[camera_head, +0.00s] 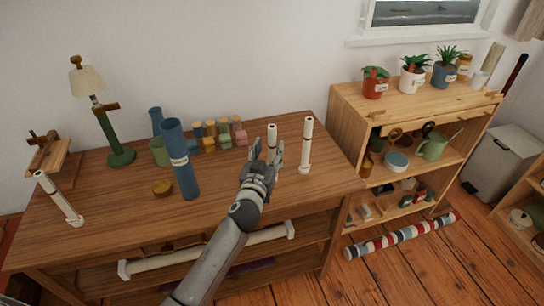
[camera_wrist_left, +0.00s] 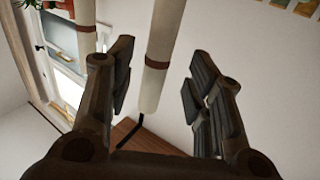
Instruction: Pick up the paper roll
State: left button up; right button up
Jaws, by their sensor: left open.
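A slim cream paper roll (camera_head: 272,138) with a dark band stands upright on the wooden table, its lower part hidden by my left gripper (camera_head: 267,154). In the left wrist view a cream roll with brown bands (camera_wrist_left: 163,40) shows between the spread fingers of that gripper (camera_wrist_left: 161,75), with gaps on both sides. The gripper is open and empty. A similar cream roll (camera_head: 306,146) stands just to its right. A third pale roll (camera_head: 59,198) leans at the table's left end. Which one the task means cannot be told for certain. My right gripper is not in view.
A shelf (camera_head: 345,105) with potted plants stands at right. A striped roll (camera_head: 400,237) lies on the floor. The table front right is clear.

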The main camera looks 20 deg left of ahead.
aim_at(271, 147)
pick_arm(q)
jog(key=shift+w+f, duration=0.15)
jog(key=shift+w, duration=1.65)
jog(key=shift+c, duration=0.4)
grip_shut()
